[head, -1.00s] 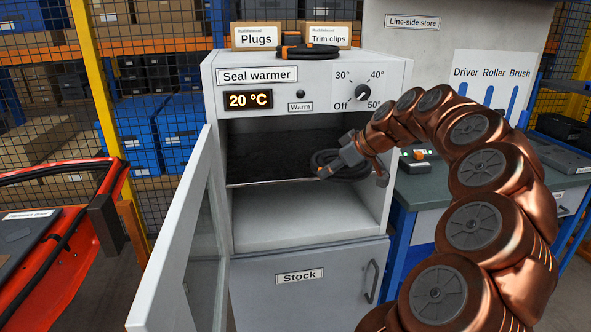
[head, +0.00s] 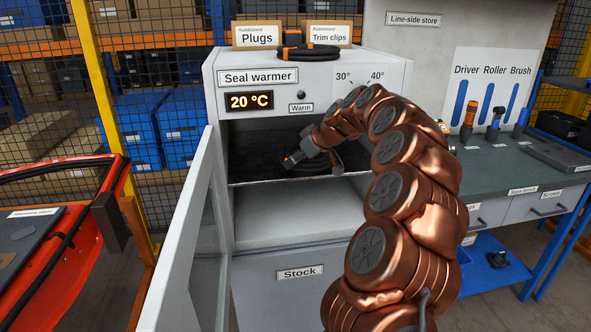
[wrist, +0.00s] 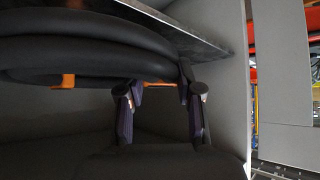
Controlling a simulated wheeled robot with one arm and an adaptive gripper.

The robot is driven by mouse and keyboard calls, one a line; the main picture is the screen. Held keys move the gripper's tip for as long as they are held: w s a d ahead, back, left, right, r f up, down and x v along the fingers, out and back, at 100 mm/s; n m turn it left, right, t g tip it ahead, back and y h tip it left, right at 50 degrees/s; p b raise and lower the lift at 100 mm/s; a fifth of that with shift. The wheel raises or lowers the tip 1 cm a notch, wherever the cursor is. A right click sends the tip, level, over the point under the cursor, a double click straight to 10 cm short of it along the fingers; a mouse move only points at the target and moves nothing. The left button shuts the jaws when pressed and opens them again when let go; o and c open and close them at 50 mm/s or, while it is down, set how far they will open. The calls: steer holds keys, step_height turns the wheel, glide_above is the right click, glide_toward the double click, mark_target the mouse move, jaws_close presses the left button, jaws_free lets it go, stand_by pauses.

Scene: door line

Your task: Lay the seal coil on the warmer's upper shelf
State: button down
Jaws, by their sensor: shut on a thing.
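My gripper (head: 293,160) is shut on the black seal coil (head: 308,170), inside the upper opening of the seal warmer (head: 220,160). In the wrist view, the thick dark loops of the coil (wrist: 90,50) with orange bands lie at the fingers of my gripper (wrist: 162,112). In the head view the coil is mostly hidden by the gripper and dark against the upper shelf (head: 255,177). It is close over this dark shelf; I cannot tell whether it touches. The warmer's door (head: 180,240) stands open to the left. The display reads 20 °C.
Another black coil (head: 310,53) with an orange tag lies on top of the warmer, before the Plugs (head: 257,36) and Trim clips boxes. A bench (head: 500,165) with tools is at right. The lower shelf (head: 290,215) is bare.

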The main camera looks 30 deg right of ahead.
steer(key=shift+f+p, duration=0.3)
steer(key=shift+f, duration=1.3)
steer(key=shift+f, duration=0.1)
steer(key=c, duration=0.7)
jaws_free()
steer(key=shift+c, duration=0.2)
steer(key=shift+r, duration=0.2)
steer(key=b+v, duration=0.1)
steer(key=v, duration=1.1)
steer(key=shift+b, duration=0.4)
steer(key=shift+f, duration=0.1)
